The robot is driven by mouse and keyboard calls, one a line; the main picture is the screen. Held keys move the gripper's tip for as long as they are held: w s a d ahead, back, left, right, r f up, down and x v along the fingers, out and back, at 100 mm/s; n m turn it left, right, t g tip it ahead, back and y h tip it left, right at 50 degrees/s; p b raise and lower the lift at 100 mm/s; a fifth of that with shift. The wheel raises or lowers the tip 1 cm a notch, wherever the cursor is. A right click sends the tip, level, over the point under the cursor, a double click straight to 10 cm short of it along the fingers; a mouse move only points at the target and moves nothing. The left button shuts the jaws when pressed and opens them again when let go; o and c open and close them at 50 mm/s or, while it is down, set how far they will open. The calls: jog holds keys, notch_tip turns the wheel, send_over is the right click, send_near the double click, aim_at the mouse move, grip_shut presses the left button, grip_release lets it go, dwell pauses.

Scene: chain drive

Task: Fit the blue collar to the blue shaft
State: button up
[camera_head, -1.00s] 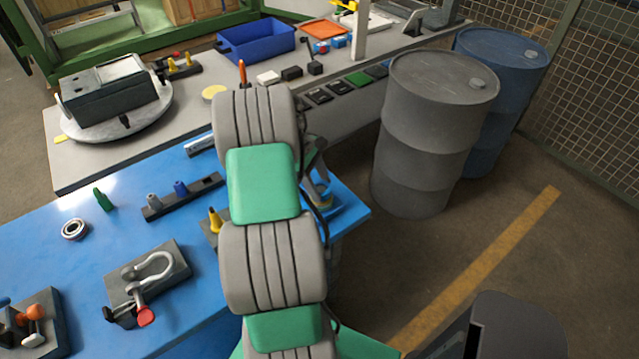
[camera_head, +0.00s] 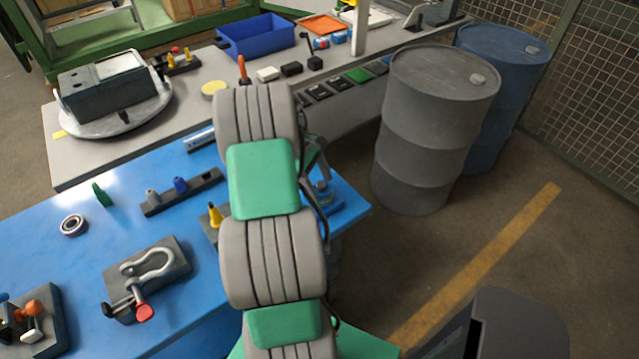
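A small blue cylindrical piece (camera_head: 180,185) stands on a dark bar (camera_head: 205,187) on the blue table, beside a grey piece (camera_head: 152,196). I cannot tell whether this blue piece is the collar or the shaft. A grey fitting (camera_head: 323,190) on a blue base is partly visible just right of my arm; what it carries is hidden. My gripper (camera_head: 316,153) is mostly behind my own arm, with only some grey parts showing near that fitting. Its fingertips and anything between them are hidden.
The blue table (camera_head: 60,270) also carries a ring bearing (camera_head: 73,225), a green piece (camera_head: 102,194), a shackle on a block (camera_head: 150,265) and a yellow cone (camera_head: 215,214). A grey bench (camera_head: 185,107) stands behind. A grey drum (camera_head: 430,130) is at the right.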

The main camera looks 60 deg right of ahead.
jog(key=shift+o, duration=0.3)
jog(key=v, duration=0.7)
jog(key=shift+r, duration=0.4)
jog(key=shift+w, duration=0.2)
jog(key=w+a+r+t+h, duration=0.1)
jog(key=w+a+r+t, duration=0.1)
jog(key=w+a+r, duration=0.6)
jog(key=w+a+r+t+h, duration=0.25)
jog(key=w+a, duration=0.25)
jog(key=a, duration=0.7)
jog(key=s+a+t+y, duration=0.2)
jog(key=a+t+y, duration=0.1)
jog(key=a, duration=2)
jog(key=shift+s+r+m+t+y, duration=0.25)
jog(key=shift+s+m+t+y, duration=0.1)
jog(key=shift+t, duration=0.5)
jog(key=shift+a, duration=0.1)
